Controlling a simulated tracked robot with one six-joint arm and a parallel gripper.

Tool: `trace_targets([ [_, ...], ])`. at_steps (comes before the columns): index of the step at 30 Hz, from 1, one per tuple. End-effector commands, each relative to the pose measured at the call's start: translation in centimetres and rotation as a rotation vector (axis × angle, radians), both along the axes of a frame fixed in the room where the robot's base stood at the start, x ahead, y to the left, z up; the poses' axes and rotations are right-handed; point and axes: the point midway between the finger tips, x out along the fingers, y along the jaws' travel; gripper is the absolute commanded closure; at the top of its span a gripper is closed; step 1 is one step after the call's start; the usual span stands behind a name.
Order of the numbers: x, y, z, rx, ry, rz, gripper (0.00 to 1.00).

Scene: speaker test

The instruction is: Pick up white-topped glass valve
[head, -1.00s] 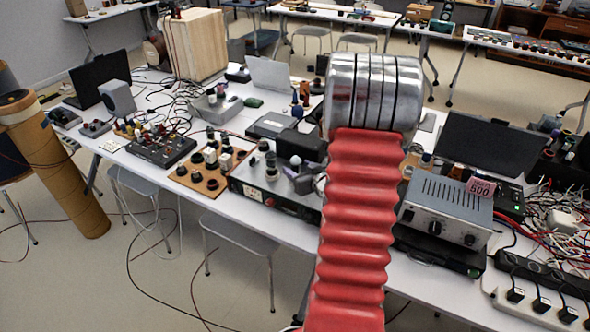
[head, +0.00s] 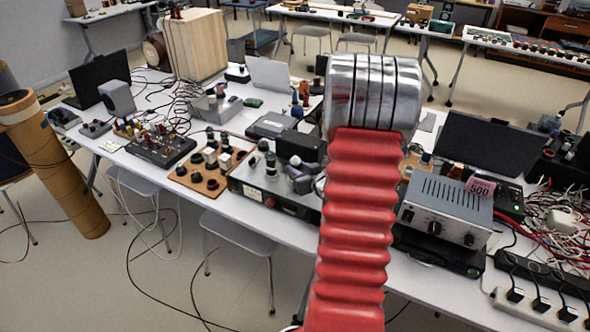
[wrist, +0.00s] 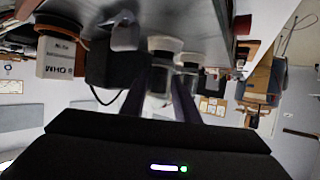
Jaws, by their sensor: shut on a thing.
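In the wrist view, my gripper (wrist: 160,82) has its two dark fingers close around a glass valve (wrist: 161,76) with a whitish top. The fingers are shut on its clear body. A second pale-topped glass piece (wrist: 190,62) stands just to the right of the held one, beside the right finger. In the head view, my red ribbed arm with its metal end hides much of this area.
A white box marked OHM (wrist: 58,58) and a black block (wrist: 108,66) are left of the valve in the wrist view. In the head view, a wooden board with several knobs (head: 208,188) and a grey power unit (head: 445,212) crowd the white table.

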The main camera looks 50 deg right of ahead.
Motion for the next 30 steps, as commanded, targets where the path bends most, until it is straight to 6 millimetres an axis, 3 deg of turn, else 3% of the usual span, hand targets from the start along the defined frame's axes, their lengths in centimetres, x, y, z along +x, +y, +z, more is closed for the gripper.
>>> trace_targets([
  [6, 0.0, 0.0, 0.0, 0.0, 0.0, 0.0, 0.95],
  [17, 0.0, 0.0, 0.4, 0.0, -0.001, 0.0, 0.95],
  [23, 0.0, 0.0, 2.0, -0.002, -0.003, 0.0, 0.95],
  [30, 0.0, 0.0, 5.4, -0.004, -0.003, 0.0, 0.95],
])
